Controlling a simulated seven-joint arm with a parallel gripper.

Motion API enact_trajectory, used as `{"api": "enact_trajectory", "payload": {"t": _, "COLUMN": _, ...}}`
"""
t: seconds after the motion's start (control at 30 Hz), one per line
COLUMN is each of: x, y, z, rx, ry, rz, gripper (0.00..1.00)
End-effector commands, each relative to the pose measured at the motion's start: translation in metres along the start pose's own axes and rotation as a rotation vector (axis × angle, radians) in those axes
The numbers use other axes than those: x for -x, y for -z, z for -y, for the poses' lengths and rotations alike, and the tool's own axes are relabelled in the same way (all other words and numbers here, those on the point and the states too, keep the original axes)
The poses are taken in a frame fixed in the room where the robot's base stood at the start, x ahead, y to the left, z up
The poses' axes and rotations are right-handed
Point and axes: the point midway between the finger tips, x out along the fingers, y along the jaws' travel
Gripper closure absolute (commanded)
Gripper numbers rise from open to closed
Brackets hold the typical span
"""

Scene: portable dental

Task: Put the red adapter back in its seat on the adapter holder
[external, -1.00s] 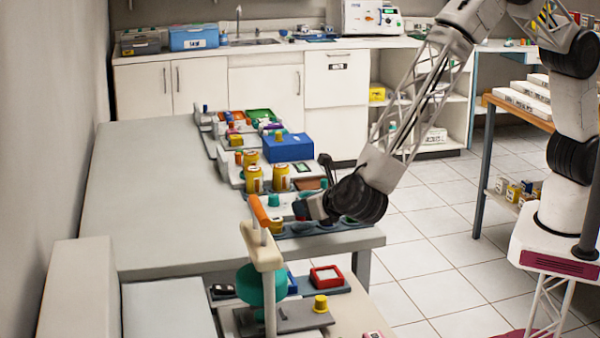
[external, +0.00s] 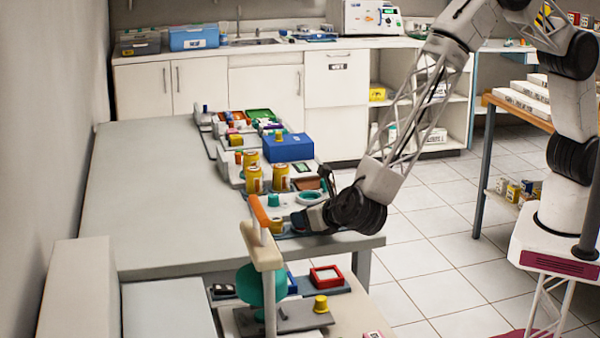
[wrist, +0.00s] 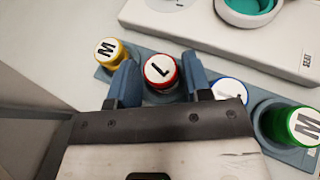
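The red adapter (wrist: 159,71) shows in the wrist view with an "L" on its top. It sits between the two blue fingers of my gripper (wrist: 160,80), which close in on both its sides. The adapter holder (wrist: 258,112) is a blue-grey strip running under it, and the red adapter is in line with the row of other adapters. Its lower end is hidden, so I cannot tell how deep it sits. In the external view my gripper (external: 306,219) is low over the holder at the table's near right corner, and the red adapter is hidden there.
A yellow adapter (wrist: 110,52) is left of the fingers. A white-topped blue one (wrist: 231,91) is close by the right finger, with a green one (wrist: 291,123) beyond. A pale tray with a teal cup (wrist: 247,8) lies behind. The left table top (external: 150,190) is clear.

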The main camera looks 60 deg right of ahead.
Motion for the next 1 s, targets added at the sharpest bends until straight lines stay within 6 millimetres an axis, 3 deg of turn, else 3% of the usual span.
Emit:
{"api": "enact_trajectory", "payload": {"t": 0.37, "x": 0.012, "y": -0.003, "z": 0.000, "rx": -0.001, "ry": 0.000, "rz": 0.000, "gripper": 0.55}}
{"api": "enact_trajectory", "payload": {"t": 1.0, "x": 0.104, "y": -0.003, "z": 0.000, "rx": 0.000, "ry": -0.002, "rz": 0.000, "gripper": 0.55}}
